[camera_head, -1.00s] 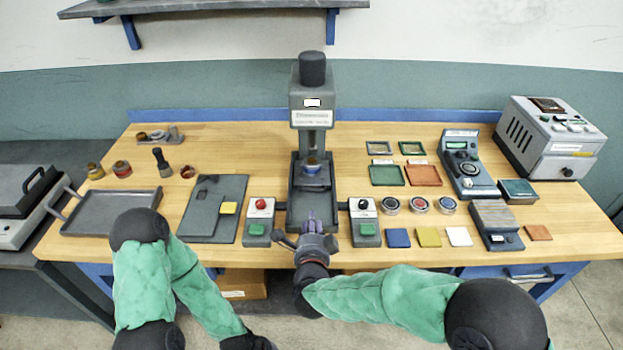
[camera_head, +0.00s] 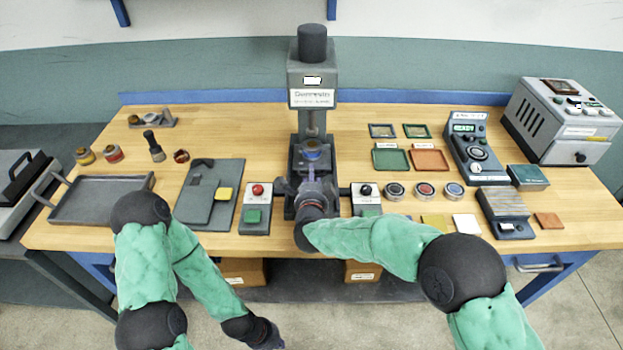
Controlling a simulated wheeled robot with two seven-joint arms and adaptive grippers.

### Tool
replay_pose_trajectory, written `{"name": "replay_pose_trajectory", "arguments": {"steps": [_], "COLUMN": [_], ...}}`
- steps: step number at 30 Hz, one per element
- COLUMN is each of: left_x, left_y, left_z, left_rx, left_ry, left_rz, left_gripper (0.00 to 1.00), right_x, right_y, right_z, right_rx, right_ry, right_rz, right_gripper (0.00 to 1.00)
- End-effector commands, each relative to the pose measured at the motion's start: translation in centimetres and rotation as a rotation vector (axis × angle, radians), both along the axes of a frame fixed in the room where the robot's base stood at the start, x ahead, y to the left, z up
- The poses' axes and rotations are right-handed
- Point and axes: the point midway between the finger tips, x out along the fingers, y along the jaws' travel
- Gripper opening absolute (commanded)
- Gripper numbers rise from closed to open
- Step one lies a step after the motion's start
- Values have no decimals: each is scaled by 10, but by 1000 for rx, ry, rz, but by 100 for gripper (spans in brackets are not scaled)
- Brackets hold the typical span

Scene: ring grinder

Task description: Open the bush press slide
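The bush press (camera_head: 312,85) stands at the middle of the bench, a grey column with a black knob on top. My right gripper (camera_head: 313,183) reaches over the front of the slide, close to the cup. Its fingers point away from me and blend with the slide, so their opening and any contact are unclear. My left gripper (camera_head: 272,342) hangs low in front of the bench at the bottom edge, with its fingers barely visible.
A button box with a red button (camera_head: 258,190) stands left of the slide, and one with a black knob (camera_head: 365,189) stands right. A grey tray (camera_head: 100,199) and a grey plate (camera_head: 222,178) lie left. Several round containers (camera_head: 425,189) and coloured squares lie right.

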Motion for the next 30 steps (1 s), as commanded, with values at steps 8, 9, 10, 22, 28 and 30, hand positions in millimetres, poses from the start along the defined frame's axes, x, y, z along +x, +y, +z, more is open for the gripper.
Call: {"name": "replay_pose_trajectory", "arguments": {"steps": [8, 9, 10, 22, 28, 30], "left_x": [0, 0, 0, 0, 0, 0], "left_y": [0, 0, 0, 0, 0, 0], "left_z": [-2, -2, -2, -2, 1, 3], "left_rx": [0, 0, 0, 0, 0, 0], "left_ry": [0, 0, 0, 0, 0, 0], "left_rz": [0, 0, 0, 0, 0, 0], "left_gripper": [0, 0, 0, 0, 0, 0], "right_x": [8, 8, 8, 7, -20, -36], "right_y": [0, 0, 0, 0, 1, 1], "right_z": [-1, -1, -1, -1, 0, 0], "right_rx": [0, 0, 0, 0, 1, 0], "right_ry": [0, 0, 0, 0, 0, 1], "right_rz": [1, 1, 1, 1, 3, 4], "right_gripper": [29, 29, 29, 0, 0, 0]}}
